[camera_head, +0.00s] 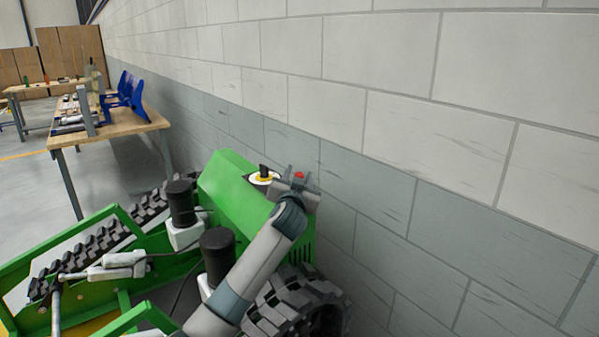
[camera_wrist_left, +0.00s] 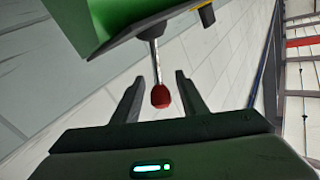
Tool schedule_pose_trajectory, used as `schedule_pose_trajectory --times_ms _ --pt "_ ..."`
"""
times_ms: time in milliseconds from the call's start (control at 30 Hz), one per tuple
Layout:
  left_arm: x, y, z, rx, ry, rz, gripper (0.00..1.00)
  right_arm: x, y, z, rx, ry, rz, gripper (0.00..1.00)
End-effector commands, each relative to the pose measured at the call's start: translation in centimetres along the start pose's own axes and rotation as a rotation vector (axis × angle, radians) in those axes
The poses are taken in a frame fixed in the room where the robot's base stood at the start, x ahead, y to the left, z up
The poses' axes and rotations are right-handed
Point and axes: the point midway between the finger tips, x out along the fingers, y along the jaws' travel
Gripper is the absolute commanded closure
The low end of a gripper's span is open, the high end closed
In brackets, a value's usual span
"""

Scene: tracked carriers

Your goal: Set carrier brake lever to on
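The green carrier (camera_head: 232,185) is a tracked machine beside the wall; its green body (camera_wrist_left: 100,22) also shows at the top of the left wrist view. The brake lever (camera_wrist_left: 155,52) is a thin metal rod with a red knob (camera_wrist_left: 160,97) at its end. In the head view only a bit of red (camera_head: 299,175) shows at my left gripper (camera_head: 296,183), and the rod is hidden. In the left wrist view my left gripper (camera_wrist_left: 160,76) is open. The knob appears between its two fingers, with a gap on each side. My right gripper is in neither view.
A black rotary switch (camera_head: 263,172) on a yellow and white disc sits on the carrier top, just left of my left gripper. Two black cylinders (camera_head: 217,252) stand nearer. The block wall (camera_head: 400,190) is close on the right. A workbench (camera_head: 125,123) stands farther back.

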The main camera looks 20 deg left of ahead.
Motion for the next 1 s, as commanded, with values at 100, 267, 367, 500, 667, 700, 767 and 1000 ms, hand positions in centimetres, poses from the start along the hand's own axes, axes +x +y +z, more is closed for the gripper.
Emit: schedule_pose_trajectory --times_ms 100,267,367,500,667,700,767,1000 --pt "1.0 0.0 -0.1 0.001 0.000 0.000 0.61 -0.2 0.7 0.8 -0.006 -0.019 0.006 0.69" --pt "1.8 0.0 0.0 0.001 0.000 0.001 0.61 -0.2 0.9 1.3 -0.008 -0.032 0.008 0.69" --pt "1.9 0.0 0.0 0.000 0.000 0.001 0.61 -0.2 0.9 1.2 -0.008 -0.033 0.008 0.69" --pt "1.9 0.0 0.0 0.000 0.000 0.001 0.61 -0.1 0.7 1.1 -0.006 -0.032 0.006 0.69" --pt "1.9 0.0 0.0 0.000 0.000 0.001 0.73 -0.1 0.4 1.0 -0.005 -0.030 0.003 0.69" --pt "1.9 0.0 0.0 0.000 0.000 0.001 0.82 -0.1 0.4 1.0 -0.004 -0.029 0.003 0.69" --pt "1.9 0.0 0.0 0.000 0.000 0.001 0.97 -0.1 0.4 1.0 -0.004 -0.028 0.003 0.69" --pt "1.9 0.0 0.0 -0.002 -0.001 0.001 1.00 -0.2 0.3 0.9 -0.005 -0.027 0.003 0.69"
